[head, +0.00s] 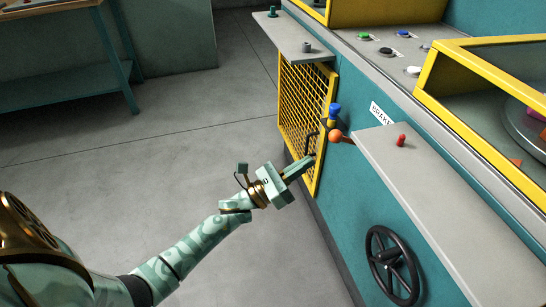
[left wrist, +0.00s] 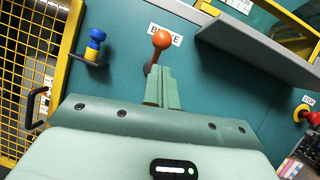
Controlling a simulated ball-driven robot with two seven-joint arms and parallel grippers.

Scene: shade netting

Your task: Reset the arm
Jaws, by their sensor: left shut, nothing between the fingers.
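My left arm reaches in from the left in the head view. Its gripper (head: 303,166) is shut and empty, in front of the machine's teal side near the yellow mesh panel. In the left wrist view the closed fingers (left wrist: 163,86) point at the machine, just below an orange ball knob (left wrist: 162,39) in the picture. The knob (head: 336,136) is on a lever by a label that reads BRAKE. I cannot tell whether the fingertips touch the lever, whose lower part is partly hidden. My right gripper is in neither view.
The yellow mesh panel (head: 296,110) has a black handle (left wrist: 34,106). A blue-and-yellow piece (head: 334,112) sits on a small bracket. Grey shelves (head: 440,205) jut from the machine, and a black handwheel (head: 391,265) is below.

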